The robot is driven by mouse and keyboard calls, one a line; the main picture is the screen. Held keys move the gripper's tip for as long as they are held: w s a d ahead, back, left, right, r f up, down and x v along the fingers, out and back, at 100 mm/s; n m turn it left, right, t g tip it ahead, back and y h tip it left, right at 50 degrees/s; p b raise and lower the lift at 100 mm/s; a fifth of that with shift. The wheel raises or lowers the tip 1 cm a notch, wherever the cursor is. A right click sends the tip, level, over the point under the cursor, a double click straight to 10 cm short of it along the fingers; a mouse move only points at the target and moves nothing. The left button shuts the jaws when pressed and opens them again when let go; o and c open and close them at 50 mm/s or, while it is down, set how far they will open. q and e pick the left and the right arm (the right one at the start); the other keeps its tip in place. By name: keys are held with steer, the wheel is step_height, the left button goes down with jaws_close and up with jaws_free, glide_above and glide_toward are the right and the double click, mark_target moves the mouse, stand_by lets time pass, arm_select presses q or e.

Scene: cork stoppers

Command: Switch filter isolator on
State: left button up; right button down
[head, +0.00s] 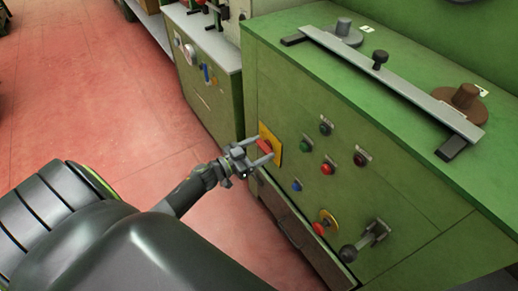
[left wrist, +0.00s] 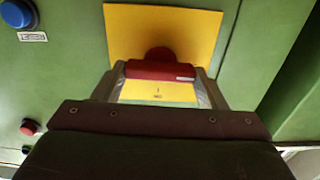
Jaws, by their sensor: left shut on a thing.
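A red rotary handle (head: 264,146) sits on a yellow plate (head: 278,152) on the front of the green cabinet (head: 300,98). My left gripper (head: 262,151) reaches the handle from the left and is shut on it. In the left wrist view the red handle (left wrist: 160,71) lies crosswise between the two fingers, with a small white mark near its right end. The yellow plate (left wrist: 195,24) is behind it. A small label shows on the plate below the handle, too small to read surely. My right gripper is not in view.
Green (head: 306,145), red (head: 327,168) and blue (head: 296,185) buttons sit close right of the plate. A red knob on a yellow disc (head: 321,227) and a grey lever (head: 351,250) are lower right. A smaller cabinet (head: 207,85) adjoins at left. The red floor (head: 90,90) is clear.

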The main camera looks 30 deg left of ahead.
arm_select(q)
steer(key=shift+m, duration=0.4)
steer(key=m, duration=0.4)
steer(key=shift+p, duration=0.3)
steer(key=m, duration=0.3)
steer(key=shift+s+d+f+m, duration=0.1)
steer(key=shift+m, duration=0.2)
steer(key=m+b, duration=0.2)
steer(key=m, duration=0.4)
steer(key=shift+f, duration=0.15)
steer(key=m, duration=0.2)
steer(key=shift+m+b, duration=0.4)
steer(key=shift+m, duration=0.3)
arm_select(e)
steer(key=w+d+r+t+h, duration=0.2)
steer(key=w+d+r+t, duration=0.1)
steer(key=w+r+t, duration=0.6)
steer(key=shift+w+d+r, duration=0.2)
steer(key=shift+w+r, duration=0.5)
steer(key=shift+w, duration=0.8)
arm_select(q)
steer(key=o, duration=1)
